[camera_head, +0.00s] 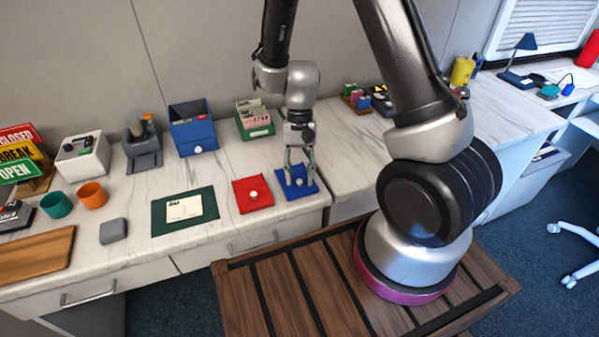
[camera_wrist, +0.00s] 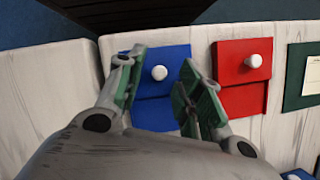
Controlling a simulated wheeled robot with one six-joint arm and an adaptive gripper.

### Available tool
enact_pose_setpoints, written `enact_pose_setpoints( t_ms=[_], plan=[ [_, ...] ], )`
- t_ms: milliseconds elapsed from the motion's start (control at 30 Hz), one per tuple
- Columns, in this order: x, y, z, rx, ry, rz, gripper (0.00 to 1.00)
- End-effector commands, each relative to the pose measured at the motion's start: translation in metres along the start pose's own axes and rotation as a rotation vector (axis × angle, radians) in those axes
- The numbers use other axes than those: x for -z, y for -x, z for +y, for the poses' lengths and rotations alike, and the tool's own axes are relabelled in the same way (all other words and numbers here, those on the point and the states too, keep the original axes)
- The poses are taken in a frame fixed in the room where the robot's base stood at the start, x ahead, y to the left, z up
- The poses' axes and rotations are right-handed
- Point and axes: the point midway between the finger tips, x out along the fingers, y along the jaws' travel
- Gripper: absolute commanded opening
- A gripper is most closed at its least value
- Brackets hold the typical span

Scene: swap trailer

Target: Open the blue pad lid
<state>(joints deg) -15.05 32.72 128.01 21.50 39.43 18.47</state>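The blue pad lid (camera_head: 304,190) is a flat blue panel with a white knob (camera_wrist: 159,73), at the front right of the white counter. It lies flat in the head view. My gripper (camera_head: 300,171) points down over the blue pad. In the wrist view the two green-lined fingers of my gripper (camera_wrist: 160,75) are spread apart on either side of the white knob, with blue surface showing between them. The fingers do not appear to touch the knob. How high the fingertips are above the lid is hard to tell.
A red pad (camera_head: 253,195) with a white knob lies just left of the blue one. A green mat (camera_head: 160,216) with a card is farther left. A blue drawer box (camera_head: 193,135) and green card holder (camera_head: 257,131) stand behind. The counter edge is close in front.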

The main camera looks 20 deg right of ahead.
Motion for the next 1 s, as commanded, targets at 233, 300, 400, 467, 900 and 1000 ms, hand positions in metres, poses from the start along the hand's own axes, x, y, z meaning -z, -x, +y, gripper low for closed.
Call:
enact_pose_setpoints(
  t_ms=[233,300,400,467,900,1000],
  plan=[
    [-0.0001,0.0003,0.0001,0.0,0.0,0.0,0.11],
    [-0.0002,0.0003,0.0001,0.0,0.0,-0.001,0.0],
    [-0.0003,0.0003,0.0001,0.0,0.0,-0.001,0.0],
    [-0.0004,0.0002,0.0002,0.0,0.0,-0.001,0.0],
    [-0.0011,-0.0005,0.0004,-0.001,-0.001,-0.003,0.0],
    [0.0006,0.0002,-0.0003,-0.001,-0.001,-0.003,0.0]
  ],
)
